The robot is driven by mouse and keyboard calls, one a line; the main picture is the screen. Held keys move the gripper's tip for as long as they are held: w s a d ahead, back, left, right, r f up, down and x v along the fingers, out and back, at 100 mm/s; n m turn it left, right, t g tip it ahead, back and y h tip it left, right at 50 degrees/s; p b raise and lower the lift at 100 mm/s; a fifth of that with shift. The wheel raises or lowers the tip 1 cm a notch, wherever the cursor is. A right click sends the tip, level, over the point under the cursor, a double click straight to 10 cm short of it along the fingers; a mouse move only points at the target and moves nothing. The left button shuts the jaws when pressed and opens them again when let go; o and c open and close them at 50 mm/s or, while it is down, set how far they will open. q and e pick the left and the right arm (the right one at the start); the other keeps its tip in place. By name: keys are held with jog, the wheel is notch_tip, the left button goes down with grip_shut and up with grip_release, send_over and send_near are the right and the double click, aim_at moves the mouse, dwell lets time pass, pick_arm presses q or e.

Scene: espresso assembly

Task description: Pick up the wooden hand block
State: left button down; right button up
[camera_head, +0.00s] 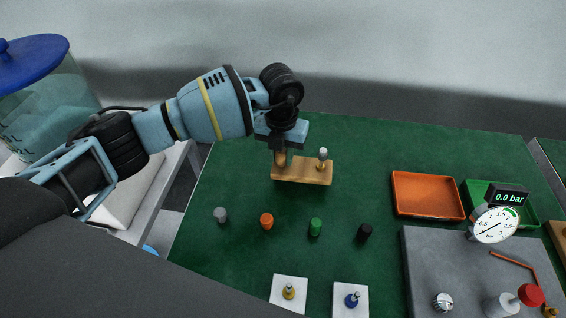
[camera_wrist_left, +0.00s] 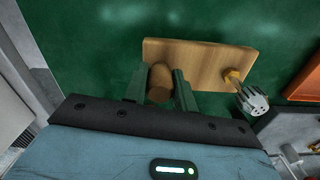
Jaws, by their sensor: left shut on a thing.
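My left gripper (camera_head: 281,157) is over the left part of a light wooden board (camera_head: 303,176) on the green table, pointing down. In the left wrist view its two dark green fingers (camera_wrist_left: 158,86) are on either side of a brown, rounded wooden piece (camera_wrist_left: 159,82), which I take to be the wooden hand block, and are shut on it. Its lower end is at or close to the board, which shows behind it in that view (camera_wrist_left: 200,58); I cannot tell whether they touch. A metal-topped tool (camera_head: 322,156) stands at the board's right end. My right gripper is not in view.
Grey (camera_head: 220,214), orange (camera_head: 267,221), green (camera_head: 315,227) and black (camera_head: 364,232) pegs stand in front of the board. An orange tray (camera_head: 428,195) and a pressure gauge (camera_head: 495,225) are at the right. Two white squares (camera_head: 289,307) lie at the front.

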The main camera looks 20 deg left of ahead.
pick_arm(q)
notch_tip(320, 180, up, 6)
jog(key=shift+r, duration=0.15)
dwell(0.4)
